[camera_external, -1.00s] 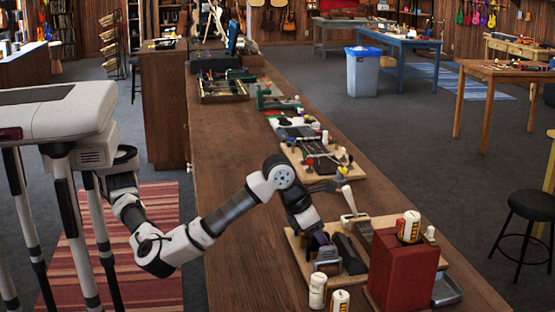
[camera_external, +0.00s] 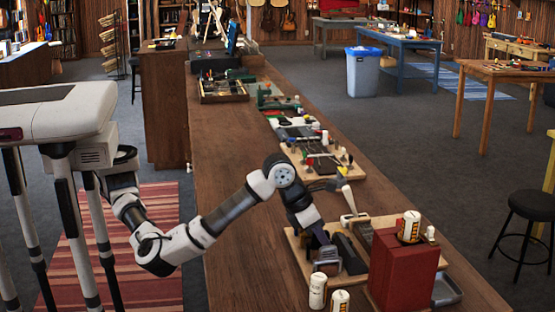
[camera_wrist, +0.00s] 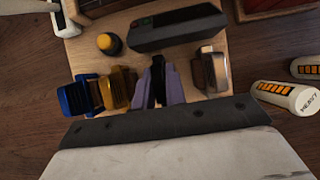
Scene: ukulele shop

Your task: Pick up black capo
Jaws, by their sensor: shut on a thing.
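In the wrist view my gripper (camera_wrist: 160,88) points down at the wooden board, with two purplish fingers close together. A slim black piece, which looks like the black capo (camera_wrist: 158,76), sits between the fingers, and they are shut on it. Most of it is hidden by the fingers. I cannot tell whether it is clear of the board. In the external view my gripper (camera_external: 318,241) is low over the near board, and the capo cannot be made out there.
A blue clamp (camera_wrist: 75,98) and gold clamp (camera_wrist: 119,88) stand left of my gripper, a metal piece (camera_wrist: 213,70) right. A dark box (camera_wrist: 178,28) lies beyond, beside a yellow-topped bottle (camera_wrist: 109,43). White bottles (camera_wrist: 290,96) and a red box (camera_external: 400,275) stand nearby.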

